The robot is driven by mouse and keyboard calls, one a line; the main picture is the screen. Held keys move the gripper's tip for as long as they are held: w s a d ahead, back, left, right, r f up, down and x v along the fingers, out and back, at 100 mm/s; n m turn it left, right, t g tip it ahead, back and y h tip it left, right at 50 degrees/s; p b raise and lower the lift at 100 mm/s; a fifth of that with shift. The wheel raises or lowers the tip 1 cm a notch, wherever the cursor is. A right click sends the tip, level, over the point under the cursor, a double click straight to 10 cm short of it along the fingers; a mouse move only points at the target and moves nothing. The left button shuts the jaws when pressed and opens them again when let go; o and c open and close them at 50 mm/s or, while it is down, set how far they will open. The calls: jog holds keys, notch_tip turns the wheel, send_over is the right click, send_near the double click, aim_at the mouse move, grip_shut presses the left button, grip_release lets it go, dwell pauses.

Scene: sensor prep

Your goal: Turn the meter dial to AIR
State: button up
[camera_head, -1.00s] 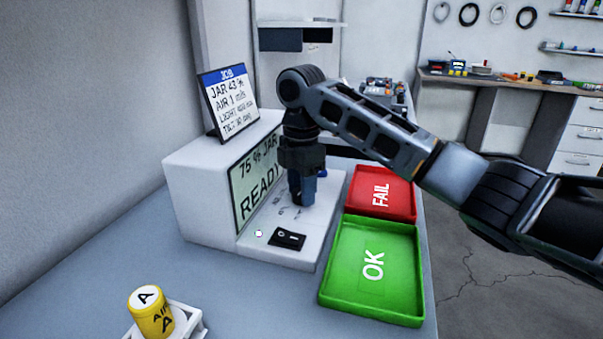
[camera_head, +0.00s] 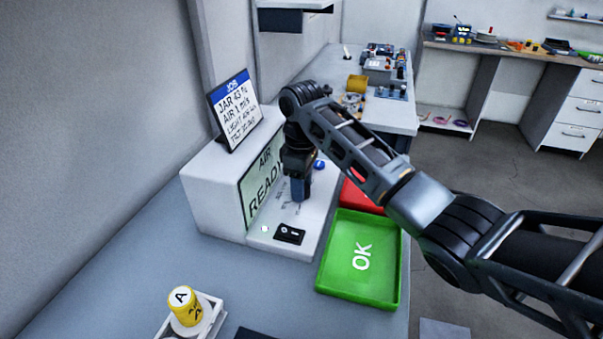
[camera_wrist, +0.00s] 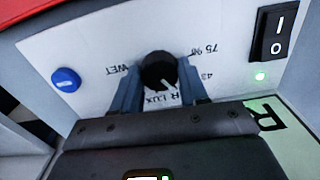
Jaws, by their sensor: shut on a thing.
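The meter (camera_head: 215,195) is a white box with a low front panel. Its screen (camera_head: 262,184) reads "AIR READY". The black round dial (camera_wrist: 158,68) sits between my gripper's fingers in the wrist view. Its white mark points down and slightly right, near a label ending in "R" that is partly hidden. Labels "WET", "LUX", "75 %" and "43" surround it. My gripper (camera_head: 301,194) points down onto the panel and is shut on the dial; in the head view it hides the dial.
A black rocker switch (camera_head: 290,234) and a lit green lamp (camera_head: 265,229) are on the panel, with a blue button (camera_wrist: 66,80). A green OK tray (camera_head: 335,280) and red FAIL tray (camera_head: 352,196) stand right. A yellow jar (camera_head: 185,307) is in front. A job card (camera_head: 236,112) tops the meter.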

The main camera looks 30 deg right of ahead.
jog(key=shift+m+p, duration=0.7)
jog(key=shift+m, duration=0.2)
jog(key=o, duration=1.1)
jog(key=shift+c, duration=0.2)
notch_tip(320, 180, up, 8)
jog(key=shift+f, duration=0.1)
